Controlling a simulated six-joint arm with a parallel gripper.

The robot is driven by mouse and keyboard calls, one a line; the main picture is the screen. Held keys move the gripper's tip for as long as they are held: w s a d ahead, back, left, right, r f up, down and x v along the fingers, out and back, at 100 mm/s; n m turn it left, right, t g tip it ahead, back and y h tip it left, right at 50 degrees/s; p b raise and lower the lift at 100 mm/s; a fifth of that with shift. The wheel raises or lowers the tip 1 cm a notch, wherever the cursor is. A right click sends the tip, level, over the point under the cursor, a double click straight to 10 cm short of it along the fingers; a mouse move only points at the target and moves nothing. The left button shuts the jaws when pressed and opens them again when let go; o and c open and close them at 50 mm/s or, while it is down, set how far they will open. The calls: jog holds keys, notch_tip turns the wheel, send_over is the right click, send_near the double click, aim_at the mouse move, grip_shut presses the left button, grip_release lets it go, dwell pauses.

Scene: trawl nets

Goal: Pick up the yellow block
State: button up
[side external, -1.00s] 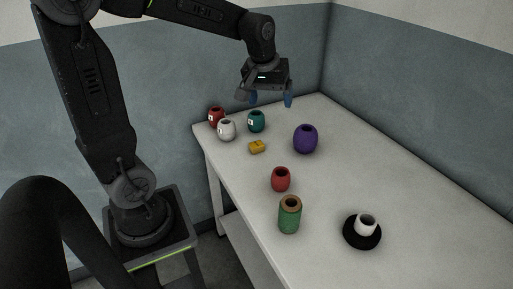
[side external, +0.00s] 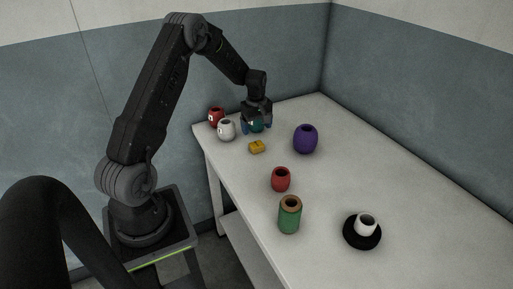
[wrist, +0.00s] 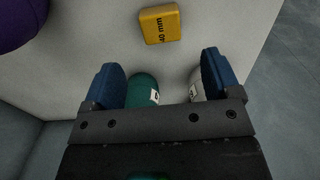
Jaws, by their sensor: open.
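The yellow block (side external: 257,147) lies on the white table, near its left edge in the side view. In the wrist view the yellow block (wrist: 160,25), marked "40 mm", is at the top middle, beyond my fingertips and not between them. My gripper (side external: 256,127) is low over the table behind the block, at the teal jar (side external: 257,127), which it partly hides. In the wrist view my gripper (wrist: 166,78) has its blue fingers wide apart. The teal jar (wrist: 143,90) shows between them, beside the left finger; I cannot tell if they touch.
A white jar (side external: 227,129) and a dark red jar (side external: 215,116) stand left of my gripper. A purple jar (side external: 305,139) stands right of the block.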

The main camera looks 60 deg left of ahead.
aim_at(257, 144)
notch_tip(257, 144, down, 8)
jog(key=shift+s+d+f, duration=0.1)
jog(key=shift+d+f, duration=0.05)
jog(key=shift+f, duration=0.05)
dwell(0.3)
jog(key=shift+c, duration=0.3)
jog(key=c, duration=1)
jog(key=shift+o, duration=0.2)
jog(key=shift+r, duration=0.15)
